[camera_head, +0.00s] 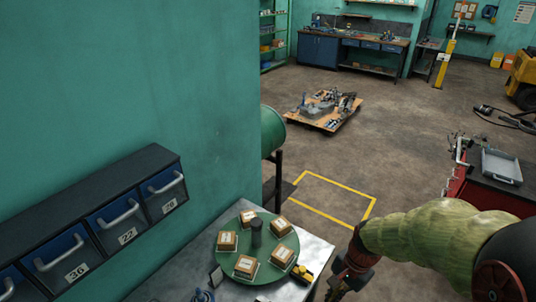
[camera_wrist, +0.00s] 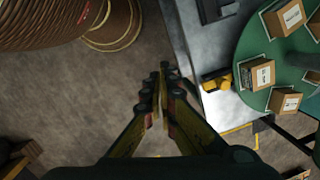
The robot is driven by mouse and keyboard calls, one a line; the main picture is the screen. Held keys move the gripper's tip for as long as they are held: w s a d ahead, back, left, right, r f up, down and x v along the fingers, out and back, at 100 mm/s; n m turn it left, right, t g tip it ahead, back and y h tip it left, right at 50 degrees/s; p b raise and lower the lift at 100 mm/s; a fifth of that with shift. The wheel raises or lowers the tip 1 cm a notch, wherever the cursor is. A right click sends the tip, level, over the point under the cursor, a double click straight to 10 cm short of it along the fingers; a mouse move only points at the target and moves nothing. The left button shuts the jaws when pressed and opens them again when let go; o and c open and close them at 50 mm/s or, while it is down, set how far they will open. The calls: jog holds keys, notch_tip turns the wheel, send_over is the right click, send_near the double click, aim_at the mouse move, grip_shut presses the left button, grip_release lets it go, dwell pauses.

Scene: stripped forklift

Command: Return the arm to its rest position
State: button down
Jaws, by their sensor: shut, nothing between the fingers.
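My arm reaches in from the right edge of the head view in a green-yellow sleeve. My gripper (camera_head: 342,284) is at its end, low in that view, just right of the metal bench (camera_head: 184,283). In the wrist view my gripper (camera_wrist: 160,80) has its fingertips together and nothing between them. It hangs beside the bench edge, over the floor, apart from the things on the bench.
A round green tray (camera_head: 230,265) with several small boxes stands on the bench, and a yellow-black tool (camera_head: 302,273) lies near its edge. Blue drawers (camera_head: 119,216) hang on the left wall. A red cart (camera_head: 485,195) stands at right. Floor beyond is mostly open.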

jog(key=s+r+n+t+h+b, duration=0.1)
jog(key=s+r+n+t+b, duration=0.4)
jog(key=b, duration=0.8)
jog(key=s+r+n, duration=0.3)
jog(key=s+n, duration=0.2)
jog(key=shift+s+r+t+h, duration=0.3)
jog(key=shift+s+r+h, duration=0.05)
jog(key=shift+r+h, duration=0.05)
